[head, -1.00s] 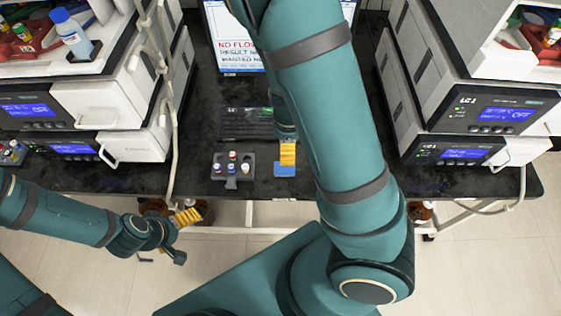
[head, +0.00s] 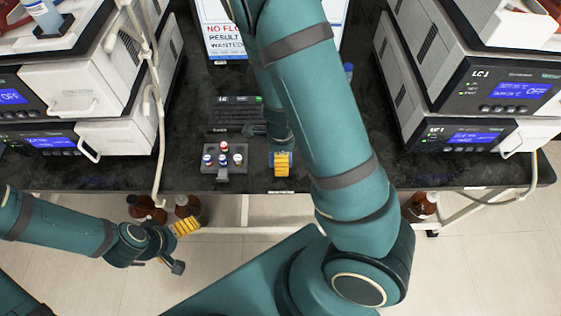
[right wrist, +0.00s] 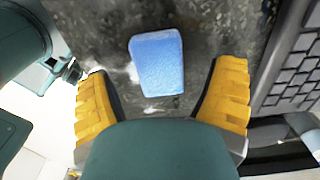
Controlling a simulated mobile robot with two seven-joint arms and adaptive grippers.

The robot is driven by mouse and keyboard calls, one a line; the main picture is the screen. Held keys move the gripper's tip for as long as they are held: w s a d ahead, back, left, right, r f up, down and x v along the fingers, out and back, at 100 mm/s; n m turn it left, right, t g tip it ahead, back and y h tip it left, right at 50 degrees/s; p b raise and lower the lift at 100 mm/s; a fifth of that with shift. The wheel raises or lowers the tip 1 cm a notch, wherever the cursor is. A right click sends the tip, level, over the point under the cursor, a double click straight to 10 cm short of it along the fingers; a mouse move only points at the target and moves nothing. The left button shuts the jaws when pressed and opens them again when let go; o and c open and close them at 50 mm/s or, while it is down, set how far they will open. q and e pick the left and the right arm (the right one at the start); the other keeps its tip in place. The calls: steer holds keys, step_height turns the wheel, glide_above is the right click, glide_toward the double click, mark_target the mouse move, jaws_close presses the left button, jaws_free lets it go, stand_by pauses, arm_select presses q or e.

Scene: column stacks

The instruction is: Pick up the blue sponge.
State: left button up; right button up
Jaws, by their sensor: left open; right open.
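The blue sponge (right wrist: 157,62) lies flat on the dark bench in the right wrist view, between and just beyond the spread yellow fingers of my right gripper (right wrist: 163,88). The fingers are apart from it on both sides. In the head view my right gripper (head: 281,165) is over the bench's front part and hides nearly all of the sponge. My left gripper (head: 183,246) is open and empty, in front of the bench edge and away from the sponge.
A small rack of vials (head: 223,160) stands just left of my right gripper. A black keyboard (head: 237,117) lies behind it. Instrument stacks (head: 115,92) stand on both sides. Brown bottles (head: 187,208) are below the bench edge. My right arm covers the middle of the bench.

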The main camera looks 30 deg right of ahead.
steer(key=shift+f, duration=0.8)
arm_select(q)
steer(key=shift+w+f, duration=0.1)
steer(key=shift+f, duration=0.4)
arm_select(e)
steer(key=shift+r, duration=0.1)
steer(key=c, duration=1)
